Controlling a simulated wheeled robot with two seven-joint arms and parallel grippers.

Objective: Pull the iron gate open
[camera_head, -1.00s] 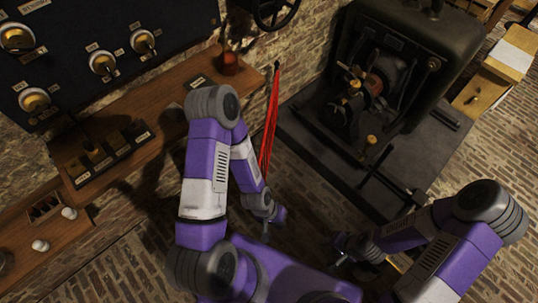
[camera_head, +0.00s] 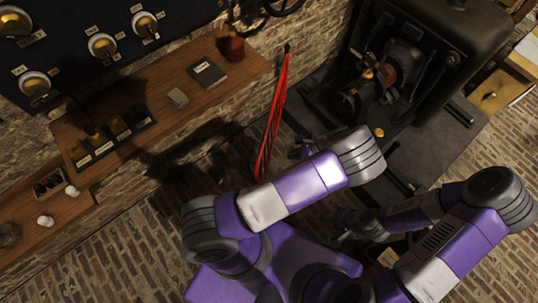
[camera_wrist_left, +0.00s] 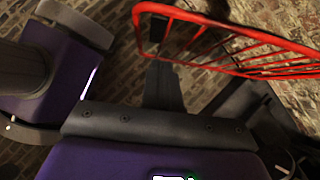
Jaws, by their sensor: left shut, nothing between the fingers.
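The iron gate is a red barred panel (camera_head: 271,120), seen nearly edge-on in the head view, running from the wall by the bench down towards the floor. In the left wrist view the gate (camera_wrist_left: 235,45) crosses the top right, with a dark block near its left end. My left gripper (camera_head: 303,146) is just right of the gate in the head view. In the left wrist view its dark fingers (camera_wrist_left: 163,85) are shut and empty, pointing at the gate's left end; contact cannot be told. My right gripper (camera_head: 348,222) is low in the middle, small and dark, its jaws unclear.
A black machine (camera_head: 400,70) on a dark plinth (camera_head: 450,125) stands right of the gate. A wooden bench (camera_head: 150,100) runs along the brick wall on the left, under a dark switch panel (camera_head: 70,40). Brick floor (camera_head: 120,265) is clear at lower left.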

